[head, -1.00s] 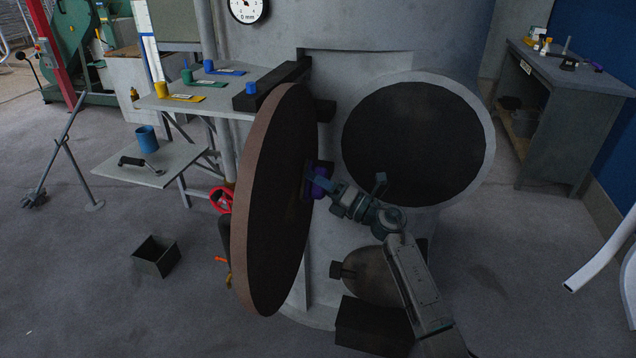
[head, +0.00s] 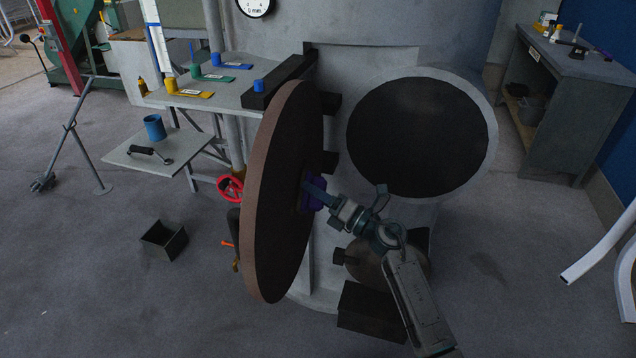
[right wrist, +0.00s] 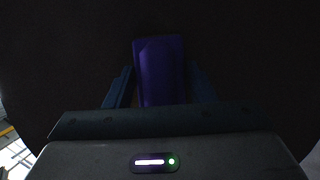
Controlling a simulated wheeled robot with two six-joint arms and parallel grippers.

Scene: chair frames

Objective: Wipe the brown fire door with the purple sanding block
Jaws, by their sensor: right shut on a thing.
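The brown fire door (head: 277,220) is a thick round disc standing open, its dark inner face turned to the right. My right gripper (head: 314,190) is shut on the purple sanding block (head: 316,199) at the middle right of that face. The block appears to be against the door, but exact contact is hard to tell. In the right wrist view the sanding block (right wrist: 160,72) sits between the two blue fingers, with the dark door face (right wrist: 60,60) filling the background. My left gripper is not in view.
The round dark opening (head: 420,138) lies right of the door. A table (head: 225,97) with coloured cups stands behind left, and a low shelf (head: 125,158) holds a blue cup. A red wheel (head: 229,189) is left of the door. A black bin (head: 164,241) stands on the floor.

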